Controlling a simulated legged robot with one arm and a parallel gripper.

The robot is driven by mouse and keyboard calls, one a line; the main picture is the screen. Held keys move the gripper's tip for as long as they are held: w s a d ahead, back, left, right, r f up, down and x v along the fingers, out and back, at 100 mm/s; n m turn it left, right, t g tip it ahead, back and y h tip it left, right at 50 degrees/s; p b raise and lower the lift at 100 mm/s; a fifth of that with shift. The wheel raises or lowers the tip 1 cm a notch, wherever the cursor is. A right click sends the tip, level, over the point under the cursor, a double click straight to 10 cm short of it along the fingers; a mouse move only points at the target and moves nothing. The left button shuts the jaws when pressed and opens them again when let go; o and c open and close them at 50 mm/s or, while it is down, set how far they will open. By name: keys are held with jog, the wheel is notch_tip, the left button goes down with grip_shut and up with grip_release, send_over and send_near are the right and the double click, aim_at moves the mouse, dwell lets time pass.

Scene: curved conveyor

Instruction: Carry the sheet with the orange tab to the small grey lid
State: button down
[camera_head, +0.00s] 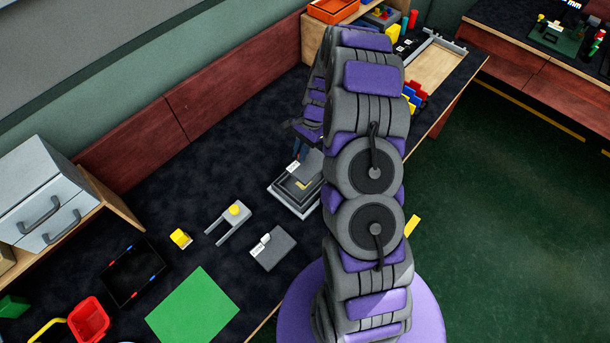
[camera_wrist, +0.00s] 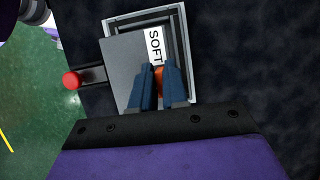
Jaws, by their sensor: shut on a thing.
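My gripper (camera_wrist: 158,72) has its blue fingers shut on the orange tab (camera_wrist: 159,85) in the wrist view. The tab belongs to a grey sheet (camera_wrist: 125,70) with a white "SOFT" label (camera_wrist: 155,47). The sheet overlaps a light grey framed tray (camera_wrist: 181,40) and juts past its left side; I cannot tell how high it is. In the head view, my gripper (camera_head: 301,147) is over the tray (camera_head: 297,206), partly hidden by my arm. A small grey flat piece (camera_head: 278,252) with a white label lies nearer on the table; it may be the lid, but I cannot tell.
A grey forked piece with a yellow knob (camera_head: 235,209), a yellow block (camera_head: 180,238) and a green mat (camera_head: 193,308) lie on the dark table. A black bin (camera_head: 133,272) and red bin (camera_head: 89,319) stand left. A red knob (camera_wrist: 72,80) is beside the sheet.

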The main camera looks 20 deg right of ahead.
aim_at(291, 166)
jog(key=shift+h, duration=0.3)
jog(key=a+f, duration=0.2)
jog(key=f, duration=0.1)
jog(key=a+f+b, duration=0.1)
jog(key=f, duration=0.1)
jog(key=shift+a+f, duration=0.15)
jog(key=shift+a, duration=0.25)
jog(key=shift+f, duration=0.3)
jog(key=d+f, duration=0.3)
jog(key=shift+f+b, duration=0.25)
jog(key=shift+b, duration=0.15)
jog(key=shift+a+r, duration=0.1)
jog(key=c, duration=1.4)
grip_release()
jog(key=shift+a, duration=0.75)
jog(key=shift+o, duration=0.6)
jog(key=shift+a+r, duration=0.1)
jog(key=shift+a, duration=0.1)
jog(key=shift+o, duration=0.7)
jog(key=shift+d, duration=0.65)
